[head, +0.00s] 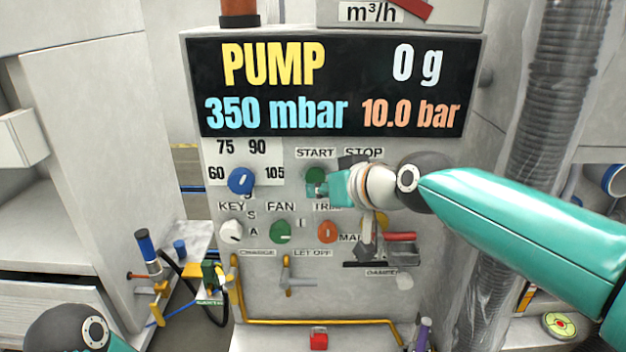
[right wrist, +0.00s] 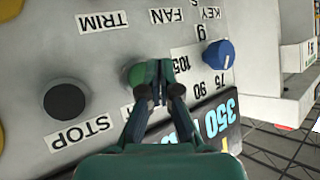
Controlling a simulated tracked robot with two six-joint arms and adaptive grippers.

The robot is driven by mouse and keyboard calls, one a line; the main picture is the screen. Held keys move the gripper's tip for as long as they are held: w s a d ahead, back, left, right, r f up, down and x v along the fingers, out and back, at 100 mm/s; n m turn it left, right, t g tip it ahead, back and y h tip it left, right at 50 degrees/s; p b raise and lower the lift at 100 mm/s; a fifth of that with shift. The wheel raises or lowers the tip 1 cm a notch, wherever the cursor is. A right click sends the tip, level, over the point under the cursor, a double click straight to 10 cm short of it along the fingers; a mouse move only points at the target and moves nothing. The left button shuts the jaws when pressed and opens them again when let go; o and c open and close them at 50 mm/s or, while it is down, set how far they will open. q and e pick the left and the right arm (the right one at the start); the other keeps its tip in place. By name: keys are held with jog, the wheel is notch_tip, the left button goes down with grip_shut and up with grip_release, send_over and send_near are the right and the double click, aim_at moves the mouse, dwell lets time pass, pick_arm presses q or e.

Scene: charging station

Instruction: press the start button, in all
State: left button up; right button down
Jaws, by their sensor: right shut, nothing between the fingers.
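The green start button (head: 315,174) is on the panel under the START label (head: 315,153). In the right wrist view the button (right wrist: 134,74) is partly covered by my fingers. My right gripper (head: 319,189) is shut and empty, its fingertips right at the button's lower part. In the right wrist view the closed fingertips (right wrist: 157,72) overlap the button's edge; I cannot tell whether they touch or press it. The display (head: 335,86) reads PUMP, 350 mbar, 0 g and 10.0 bar. Of my left arm only a joint shows at the bottom left; its gripper is out of view.
The dark stop button (right wrist: 65,101) sits beside the start button. A blue knob (head: 240,181), a white key knob (head: 231,231), a green fan knob (head: 280,231) and an orange trim knob (head: 327,231) are close by. A yellow pipe (head: 300,322) runs below.

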jog(key=s+b, duration=0.1)
jog(key=s, duration=0.3)
jog(key=shift+s, duration=0.15)
dwell(0.6)
